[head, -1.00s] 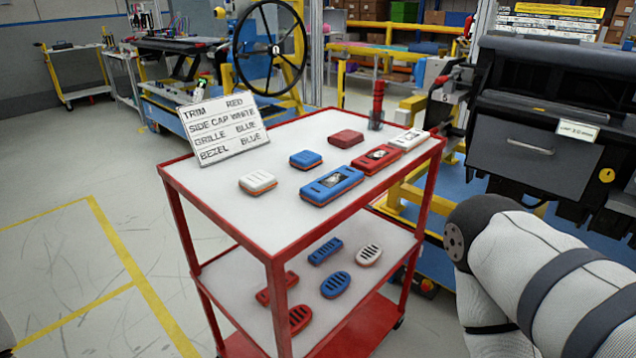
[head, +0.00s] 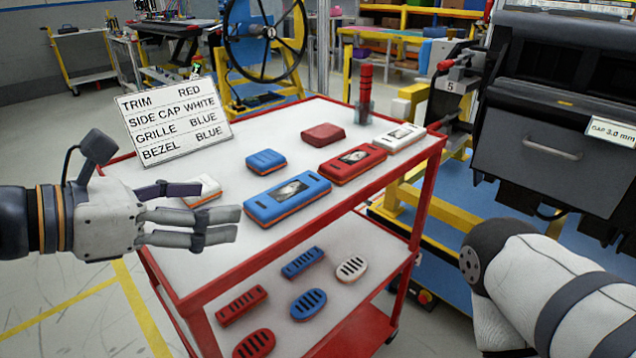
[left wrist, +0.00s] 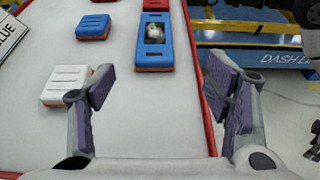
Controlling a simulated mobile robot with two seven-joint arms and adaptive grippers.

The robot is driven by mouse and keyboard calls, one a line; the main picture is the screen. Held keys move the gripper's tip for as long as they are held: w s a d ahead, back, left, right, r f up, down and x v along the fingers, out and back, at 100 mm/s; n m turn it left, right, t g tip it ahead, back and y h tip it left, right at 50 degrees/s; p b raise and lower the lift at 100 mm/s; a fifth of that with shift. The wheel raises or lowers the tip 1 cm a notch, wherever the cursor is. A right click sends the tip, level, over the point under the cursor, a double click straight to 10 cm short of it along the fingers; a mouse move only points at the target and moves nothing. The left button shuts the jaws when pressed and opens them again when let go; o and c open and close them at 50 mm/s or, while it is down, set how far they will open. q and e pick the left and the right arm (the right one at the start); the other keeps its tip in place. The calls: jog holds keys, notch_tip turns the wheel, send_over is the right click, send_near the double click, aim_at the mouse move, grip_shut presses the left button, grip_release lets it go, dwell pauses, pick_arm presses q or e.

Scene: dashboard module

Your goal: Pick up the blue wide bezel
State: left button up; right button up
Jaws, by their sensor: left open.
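The blue wide bezel (head: 287,197) lies on the top shelf of the red cart, with a dark window in its middle and an orange lower edge. In the left wrist view the bezel (left wrist: 155,55) lies ahead of the fingers, left of the middle between them. My left gripper (head: 222,227) reaches in from the left over the cart's near edge, to the left of the bezel and apart from it. In the left wrist view its fingers (left wrist: 165,100) are spread and empty. My right arm shows at the lower right, but its gripper is out of view.
A white cap (head: 203,190) is partly hidden behind my left gripper. A small blue cap (head: 266,160), a red cap (head: 323,134), a red bezel (head: 352,162) and a white bezel (head: 399,138) share the shelf. An order sign (head: 175,125) stands at the left. Grilles lie on the lower shelf (head: 340,295).

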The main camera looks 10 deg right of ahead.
aim_at(273, 199)
pick_arm(q)
jog(key=b+x, duration=0.1)
jog(key=x, duration=0.3)
jog(key=shift+f+b, duration=0.35)
jog(key=shift+f, duration=0.1)
jog(key=x, duration=0.5)
jog(key=w+b+x, duration=0.1)
jog(key=x, duration=0.1)
jog(key=shift+r, duration=0.3)
jog(key=c, duration=1.3)
pick_arm(e)
jog(key=shift+g, duration=0.4)
jog(key=s+f, duration=0.2)
jog(key=f, duration=0.1)
jog(key=shift+s, duration=0.4)
